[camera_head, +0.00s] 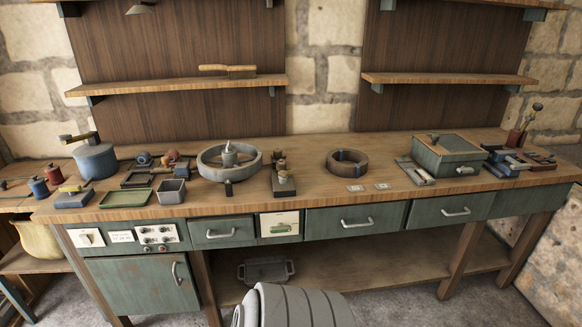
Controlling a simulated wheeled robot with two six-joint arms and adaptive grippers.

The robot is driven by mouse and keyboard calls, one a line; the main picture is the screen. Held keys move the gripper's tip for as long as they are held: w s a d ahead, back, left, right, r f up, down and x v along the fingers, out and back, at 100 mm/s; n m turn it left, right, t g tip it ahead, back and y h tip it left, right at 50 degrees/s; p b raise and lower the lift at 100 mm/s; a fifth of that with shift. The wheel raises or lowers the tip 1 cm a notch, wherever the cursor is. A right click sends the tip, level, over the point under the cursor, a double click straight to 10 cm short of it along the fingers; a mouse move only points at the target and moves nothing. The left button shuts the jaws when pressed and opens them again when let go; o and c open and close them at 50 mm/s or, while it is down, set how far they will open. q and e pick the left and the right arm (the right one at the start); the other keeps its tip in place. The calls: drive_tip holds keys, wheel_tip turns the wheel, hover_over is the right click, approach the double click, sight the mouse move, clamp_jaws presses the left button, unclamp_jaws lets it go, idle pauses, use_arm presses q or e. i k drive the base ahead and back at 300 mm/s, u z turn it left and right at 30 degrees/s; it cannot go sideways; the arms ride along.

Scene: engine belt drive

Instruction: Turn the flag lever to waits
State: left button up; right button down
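I cannot make out for sure which thing is the flag lever. A small white plate with a dark knob or pointer (90,238) is on the bench front at the far left. A small dark upright piece (228,188) stands on the bench in front of the grey wheel (252,168). Two small pale labels lie on the bench top, a left label (355,188) and a right label (383,186). Their writing is too small to read. Neither of my grippers is in view.
The wooden bench (310,198) has drawers below. A blue-grey pot (95,161), green tray (126,198), grey box (171,191), brown ring (347,162) and green lidded box (448,155) stand on it. Bare bench top surrounds the ring.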

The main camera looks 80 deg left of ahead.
sight(280, 228)
drive_tip(key=u, duration=0.55)
drive_tip(key=i, duration=0.75)
drive_tip(key=u, duration=0.85)
